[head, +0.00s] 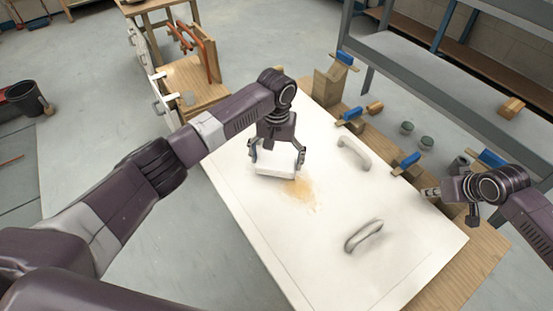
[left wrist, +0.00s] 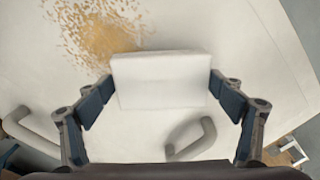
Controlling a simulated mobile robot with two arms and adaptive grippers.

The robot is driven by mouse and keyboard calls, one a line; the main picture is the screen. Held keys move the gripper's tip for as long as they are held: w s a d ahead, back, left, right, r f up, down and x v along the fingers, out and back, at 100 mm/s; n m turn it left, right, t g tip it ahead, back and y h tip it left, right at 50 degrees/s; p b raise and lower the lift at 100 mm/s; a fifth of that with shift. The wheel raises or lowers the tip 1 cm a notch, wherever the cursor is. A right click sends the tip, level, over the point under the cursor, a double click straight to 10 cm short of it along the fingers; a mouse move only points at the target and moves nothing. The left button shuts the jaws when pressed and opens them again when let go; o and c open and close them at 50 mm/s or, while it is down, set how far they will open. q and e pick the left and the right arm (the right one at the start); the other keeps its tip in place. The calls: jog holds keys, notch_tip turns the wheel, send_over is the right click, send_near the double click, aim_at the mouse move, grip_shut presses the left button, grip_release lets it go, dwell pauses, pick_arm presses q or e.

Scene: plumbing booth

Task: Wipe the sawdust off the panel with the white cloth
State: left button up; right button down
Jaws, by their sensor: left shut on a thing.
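The white panel (head: 240,205) lies flat on a wooden bench and carries two grey handles, one farther back (head: 353,152) and one nearer (head: 363,236). A tan patch of sawdust (head: 302,190) lies on the panel. My left gripper (head: 277,160) is shut on the folded white cloth (head: 275,170), which is at the panel right beside the sawdust. In the left wrist view the cloth (left wrist: 160,80) sits between the fingers, with the sawdust (left wrist: 105,38) at its upper left. Whether the cloth touches the panel is hard to tell. My right gripper (head: 430,192) is at the right edge, its fingers small and unclear.
Blue-handled clamps (head: 405,163) stand along the panel's far right edge. Small grey cups (head: 427,143) and a wooden block (head: 375,107) are beyond it. A grey shelf (head: 420,75) stands at the back right.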

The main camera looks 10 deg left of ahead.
aim_at(284, 169)
pick_arm(q)
jog(key=shift+f, duration=1.05)
dwell(0.4)
jog(key=shift+s+d+r, duration=0.15)
jog(key=shift+s+d, duration=1.1)
jog(key=shift+d, duration=0.05)
jog(key=shift+s+d+f, duration=0.2)
jog(key=shift+s+d, duration=1.55)
jog(key=shift+s, duration=0.05)
jog(key=shift+s+d, duration=3.2)
jog(key=shift+w+d, duration=0.6)
jog(key=shift+w, duration=0.1)
jog(key=shift+w+a+r, duration=0.15)
jog(key=shift+w+a, duration=2.5)
